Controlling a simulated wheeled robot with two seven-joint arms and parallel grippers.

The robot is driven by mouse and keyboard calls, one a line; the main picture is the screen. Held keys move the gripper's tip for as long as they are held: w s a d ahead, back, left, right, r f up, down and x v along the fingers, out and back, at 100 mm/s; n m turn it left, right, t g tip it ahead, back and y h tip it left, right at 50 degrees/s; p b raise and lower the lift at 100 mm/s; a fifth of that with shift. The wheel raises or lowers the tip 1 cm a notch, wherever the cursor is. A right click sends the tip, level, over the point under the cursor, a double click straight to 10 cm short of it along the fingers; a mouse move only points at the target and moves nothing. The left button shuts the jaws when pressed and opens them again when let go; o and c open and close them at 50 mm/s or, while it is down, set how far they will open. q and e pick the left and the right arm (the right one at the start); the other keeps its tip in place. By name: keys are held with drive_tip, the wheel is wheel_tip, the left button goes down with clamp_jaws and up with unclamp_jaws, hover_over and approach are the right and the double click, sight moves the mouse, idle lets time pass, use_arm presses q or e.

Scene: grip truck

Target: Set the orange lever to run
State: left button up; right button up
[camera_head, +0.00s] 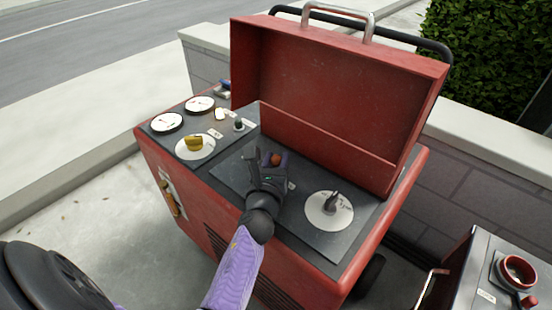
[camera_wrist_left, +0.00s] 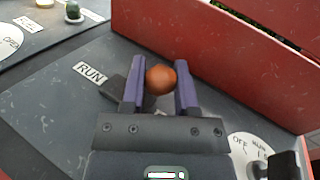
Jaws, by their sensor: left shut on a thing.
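The orange lever's round knob (camera_wrist_left: 161,79) sits between the two purple fingers of my left gripper (camera_wrist_left: 160,88), which is shut on it. In the head view my left gripper (camera_head: 272,160) is over the middle of the dark panel, with the orange knob (camera_head: 276,159) at its fingertips. A white RUN label (camera_wrist_left: 90,73) lies on the panel left of the fingers in the wrist view. A dark block beside that label is partly hidden by the left finger. The lever's shaft and slot are mostly hidden. My right gripper is not in view.
The red machine's open lid (camera_head: 335,95) rises behind the panel. A white dial with a dark knob (camera_head: 330,208) is right of the gripper. A yellow knob (camera_head: 194,143), a green knob (camera_head: 239,125) and two gauges are at the left. A grey cabinet (camera_head: 480,270) stands at lower right.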

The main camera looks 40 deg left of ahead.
use_arm(q)
clamp_jaws()
